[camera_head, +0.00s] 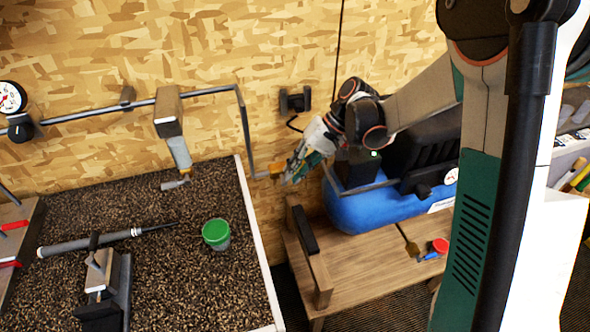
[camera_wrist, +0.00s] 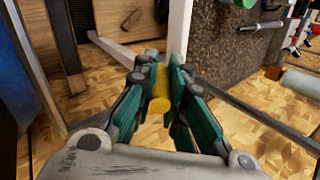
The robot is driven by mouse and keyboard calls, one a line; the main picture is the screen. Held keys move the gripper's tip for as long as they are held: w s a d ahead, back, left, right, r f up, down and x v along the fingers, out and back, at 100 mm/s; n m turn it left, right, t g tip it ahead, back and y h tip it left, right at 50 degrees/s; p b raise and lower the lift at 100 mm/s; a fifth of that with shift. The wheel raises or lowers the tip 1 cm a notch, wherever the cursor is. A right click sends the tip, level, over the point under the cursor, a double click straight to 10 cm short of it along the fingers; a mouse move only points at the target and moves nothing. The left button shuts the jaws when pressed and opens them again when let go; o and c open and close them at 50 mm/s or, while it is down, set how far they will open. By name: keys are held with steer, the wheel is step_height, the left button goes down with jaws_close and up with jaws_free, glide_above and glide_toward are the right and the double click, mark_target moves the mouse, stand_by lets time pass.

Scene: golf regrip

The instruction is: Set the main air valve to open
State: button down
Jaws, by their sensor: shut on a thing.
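The main air valve's yellow handle (camera_head: 277,170) shows by the low end of the grey air pipe, left of the blue compressor (camera_head: 380,204). My gripper (camera_head: 291,174) is at this handle. In the wrist view the yellow handle (camera_wrist: 159,104) sits between the green and dark fingers of my gripper (camera_wrist: 163,72), which are shut on it. The fingers cover much of the handle, and the valve body is mostly hidden. I cannot tell from these views whether the valve stands open or closed.
The air pipe (camera_head: 245,120) runs along the wood-chip wall and drops beside the workbench (camera_head: 180,280). A green-lidded cup (camera_head: 216,234), a golf club shaft and a vise are on the bench. A low wooden stand (camera_head: 345,283) bears the compressor.

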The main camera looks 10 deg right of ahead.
steer(key=c, duration=1.6)
jaws_free()
steer(key=v, duration=1.2)
